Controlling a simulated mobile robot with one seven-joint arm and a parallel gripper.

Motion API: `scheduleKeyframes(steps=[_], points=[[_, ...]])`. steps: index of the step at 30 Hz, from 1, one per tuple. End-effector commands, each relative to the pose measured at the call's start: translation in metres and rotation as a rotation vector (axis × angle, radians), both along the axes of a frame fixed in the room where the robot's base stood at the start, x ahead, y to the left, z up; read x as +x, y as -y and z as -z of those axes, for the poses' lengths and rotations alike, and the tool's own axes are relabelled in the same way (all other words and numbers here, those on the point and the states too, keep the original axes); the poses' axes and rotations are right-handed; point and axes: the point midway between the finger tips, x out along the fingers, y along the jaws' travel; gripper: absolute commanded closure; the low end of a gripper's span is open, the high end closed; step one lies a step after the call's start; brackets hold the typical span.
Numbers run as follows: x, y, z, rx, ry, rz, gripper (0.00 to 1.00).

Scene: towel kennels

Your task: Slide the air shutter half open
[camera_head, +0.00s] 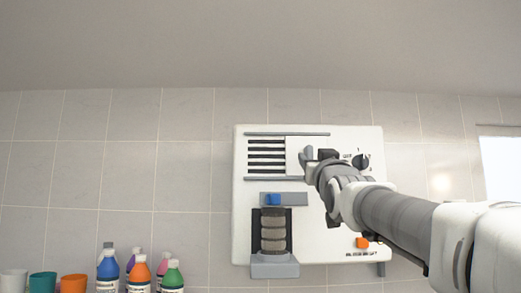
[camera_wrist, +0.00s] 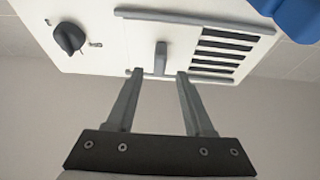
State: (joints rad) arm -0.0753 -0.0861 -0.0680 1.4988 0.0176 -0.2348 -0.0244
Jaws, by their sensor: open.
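A white wall unit (camera_head: 345,245) carries the air shutter, a pale plate (camera_head: 292,145) between two grey rails (camera_head: 287,134). Dark vent slots (camera_head: 266,155) show uncovered left of the plate; in the wrist view the slots (camera_wrist: 222,52) are on the right. The shutter's grey upright handle (camera_wrist: 160,58) shows in the wrist view between the fingertips' lines, with a gap on either side. Whether the tips reach around it in depth I cannot tell. My gripper (camera_wrist: 160,74) is open and empty. In the head view my gripper (camera_head: 312,154) hides part of the plate.
A black dial (camera_head: 361,162) is right of the shutter. Below are a blue tab (camera_head: 273,199), a holder with stacked grey rolls (camera_head: 273,232) and an orange button (camera_head: 362,243). Bottles (camera_head: 140,272) and cups (camera_head: 43,283) stand at lower left.

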Motion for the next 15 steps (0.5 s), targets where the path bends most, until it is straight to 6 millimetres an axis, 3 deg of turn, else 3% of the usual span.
scheduleKeyframes(steps=[6, 15], points=[[0.03, 0.0, -0.015, -0.001, -0.001, 0.002, 0.47], [0.044, 0.001, -0.018, -0.001, 0.0, 0.001, 0.47]])
